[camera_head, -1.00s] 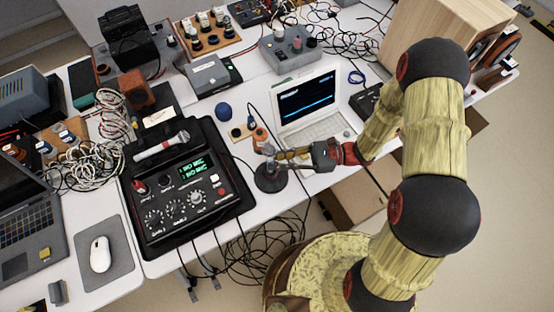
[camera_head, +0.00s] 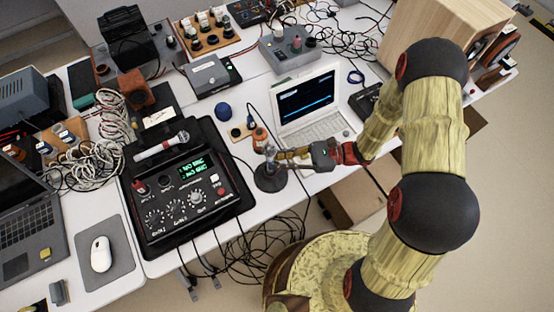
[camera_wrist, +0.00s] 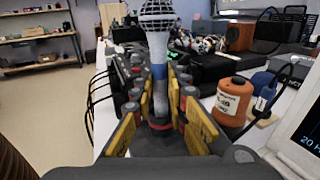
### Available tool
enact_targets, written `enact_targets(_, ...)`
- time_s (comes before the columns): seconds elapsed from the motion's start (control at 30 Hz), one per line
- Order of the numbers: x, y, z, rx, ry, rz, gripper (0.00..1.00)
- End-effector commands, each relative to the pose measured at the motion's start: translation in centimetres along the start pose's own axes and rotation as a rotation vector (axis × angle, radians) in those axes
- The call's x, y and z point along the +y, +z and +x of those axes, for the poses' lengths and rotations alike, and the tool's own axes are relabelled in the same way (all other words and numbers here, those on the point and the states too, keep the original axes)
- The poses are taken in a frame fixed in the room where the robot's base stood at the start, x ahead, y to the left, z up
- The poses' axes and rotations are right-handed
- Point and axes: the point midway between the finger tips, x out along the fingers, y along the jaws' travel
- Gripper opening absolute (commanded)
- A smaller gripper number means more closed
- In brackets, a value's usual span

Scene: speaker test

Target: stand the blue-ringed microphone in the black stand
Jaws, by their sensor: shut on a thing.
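The blue-ringed microphone (camera_wrist: 158,45) stands upright between my gripper's yellow-padded fingers in the wrist view, its mesh head at the top and its blue ring just above the fingers. My gripper (camera_wrist: 160,104) is shut on its grey body. In the head view my gripper (camera_head: 279,156) reaches in from the right, above the round base of the black stand (camera_head: 268,182) near the table's front edge. The microphone's lower end is over the stand, but the fingers hide the join, so I cannot tell whether it is seated.
Another microphone (camera_head: 161,145), with a red ring, lies at the back of the black mixer (camera_head: 190,197) to the left. An orange bottle (camera_wrist: 233,102) stands close to the right of my gripper. The laptop (camera_head: 309,105) is behind it. Loose cables hang off the front edge.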

Motion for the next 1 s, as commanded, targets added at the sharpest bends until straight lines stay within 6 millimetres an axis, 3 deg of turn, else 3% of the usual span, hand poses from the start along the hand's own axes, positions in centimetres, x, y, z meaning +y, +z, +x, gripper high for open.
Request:
enact_targets(0.97,-0.01,-1.01,0.00,0.000,0.000,0.000,0.00)
enact_targets(1.0,-0.01,-1.00,0.00,0.000,0.000,0.000,0.17)
